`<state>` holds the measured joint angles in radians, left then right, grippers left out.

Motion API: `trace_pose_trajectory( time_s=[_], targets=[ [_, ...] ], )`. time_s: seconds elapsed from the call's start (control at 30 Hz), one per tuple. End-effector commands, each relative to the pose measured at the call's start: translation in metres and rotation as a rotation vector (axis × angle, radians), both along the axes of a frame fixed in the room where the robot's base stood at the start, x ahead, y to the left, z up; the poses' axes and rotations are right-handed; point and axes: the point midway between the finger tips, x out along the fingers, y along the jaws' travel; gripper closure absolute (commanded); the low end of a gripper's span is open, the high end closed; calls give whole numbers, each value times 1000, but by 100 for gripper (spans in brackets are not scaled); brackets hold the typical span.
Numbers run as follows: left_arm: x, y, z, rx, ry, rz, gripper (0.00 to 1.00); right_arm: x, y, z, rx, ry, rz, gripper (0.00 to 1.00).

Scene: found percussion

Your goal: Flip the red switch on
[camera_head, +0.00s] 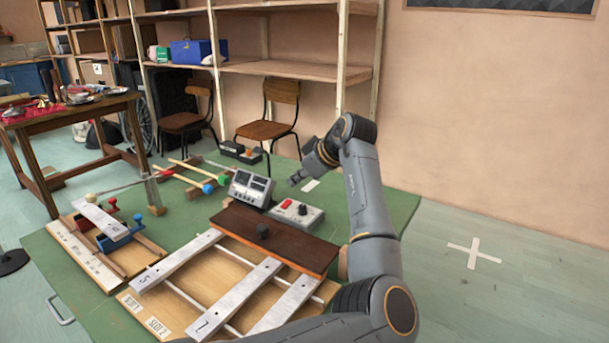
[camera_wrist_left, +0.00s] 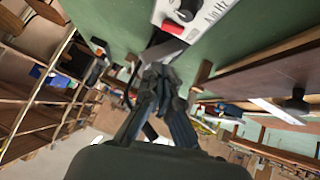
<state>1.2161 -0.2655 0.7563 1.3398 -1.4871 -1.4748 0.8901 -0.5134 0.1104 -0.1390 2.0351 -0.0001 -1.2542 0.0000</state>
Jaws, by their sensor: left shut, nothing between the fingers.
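A light grey control box (camera_head: 301,220) stands on the green table (camera_head: 395,203). It has a red switch (camera_head: 287,204) on its left side and a dark round knob (camera_head: 303,209) beside it. My left gripper (camera_head: 295,179) is shut and empty, above and behind the box, apart from the switch. In the left wrist view the box (camera_wrist_left: 205,27) is at the top edge, with the red switch (camera_wrist_left: 173,28) just beyond my shut fingertips (camera_wrist_left: 158,70). Whether the switch is on or off cannot be told. My right gripper is not in view.
A grey display unit (camera_head: 251,187) stands just left of the box. A dark brown board (camera_head: 275,239) and metal bars (camera_head: 179,261) on a wooden frame lie in front. Mallets and blue and red clamps lie to the left. The table's right side is mostly clear.

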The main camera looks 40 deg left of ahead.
Motion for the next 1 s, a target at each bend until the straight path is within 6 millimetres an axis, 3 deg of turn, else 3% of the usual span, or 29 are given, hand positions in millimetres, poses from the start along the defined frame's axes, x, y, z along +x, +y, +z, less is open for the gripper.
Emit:
trace_pose_trajectory(
  time_s=[0.17,0.4,1.0],
  targets=[
    [2,28,-28,0,1,0,100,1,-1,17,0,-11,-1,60],
    [9,26,-59,0,1,-3,100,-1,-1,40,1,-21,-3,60],
    [12,27,-63,0,8,-3,100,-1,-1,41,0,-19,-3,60]
  ],
)
